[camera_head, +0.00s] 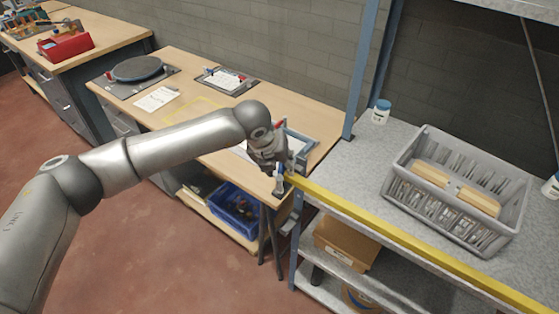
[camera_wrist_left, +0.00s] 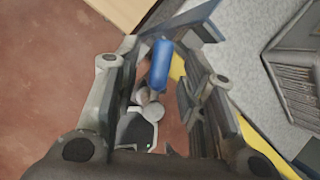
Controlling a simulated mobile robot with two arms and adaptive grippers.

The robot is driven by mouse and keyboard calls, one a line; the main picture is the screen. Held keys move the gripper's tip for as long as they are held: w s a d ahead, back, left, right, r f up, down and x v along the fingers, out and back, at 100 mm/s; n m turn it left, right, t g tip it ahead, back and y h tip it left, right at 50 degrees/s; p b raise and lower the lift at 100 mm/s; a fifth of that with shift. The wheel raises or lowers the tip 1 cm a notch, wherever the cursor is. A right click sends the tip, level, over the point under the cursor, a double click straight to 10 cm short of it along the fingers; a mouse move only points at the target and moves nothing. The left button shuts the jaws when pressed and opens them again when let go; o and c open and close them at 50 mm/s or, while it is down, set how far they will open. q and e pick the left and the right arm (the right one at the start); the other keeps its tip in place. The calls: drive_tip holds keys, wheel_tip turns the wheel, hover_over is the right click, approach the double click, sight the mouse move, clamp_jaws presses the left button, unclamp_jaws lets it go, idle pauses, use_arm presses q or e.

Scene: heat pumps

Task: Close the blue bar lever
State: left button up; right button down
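A short blue lever handle (camera_wrist_left: 160,65) shows in the left wrist view, at the end of the yellow bar (camera_wrist_left: 262,148). In the head view the yellow bar (camera_head: 400,237) runs along the front edge of the grey shelf. My left gripper (camera_head: 284,178) is at the bar's left end, by the shelf post, and mostly hides the lever there. In the left wrist view my left gripper (camera_wrist_left: 160,72) is open, with its fingers apart on either side of the lever. A gap shows on the left side; contact on the right is unclear. My right gripper is not in view.
A grey crate (camera_head: 407,150) with wooden-topped contents and a white jar (camera_head: 381,111) stand on the shelf. A cardboard box (camera_head: 347,241) is below. A wooden workbench (camera_head: 182,68) stands left, with a blue bin (camera_head: 236,209) underneath. The red floor in front is clear.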

use_arm(q)
drive_tip(key=shift+f, duration=0.15)
clamp_jaws()
drive_tip(key=shift+f+b, duration=0.1)
drive_tip(key=shift+b, duration=0.45)
drive_tip(key=m+b, duration=0.1)
drive_tip(key=b, duration=0.1)
drive_tip(key=d+m+g+h+b, duration=0.1)
drive_tip(key=m+b, duration=0.1)
drive_tip(key=b, duration=0.1)
drive_tip(key=shift+f, duration=0.1)
drive_tip(key=shift+s+d+r+m+g+h+b, duration=0.1)
drive_tip(key=shift+d+r+m+g+h+b, duration=0.1)
drive_tip(key=shift+m+b, duration=0.5)
drive_tip(key=shift+s+d+r+m+g+h+b, duration=0.1)
drive_tip(key=shift+d+m+g+h+b, duration=0.1)
drive_tip(key=shift+m+b, duration=0.45)
unclamp_jaws()
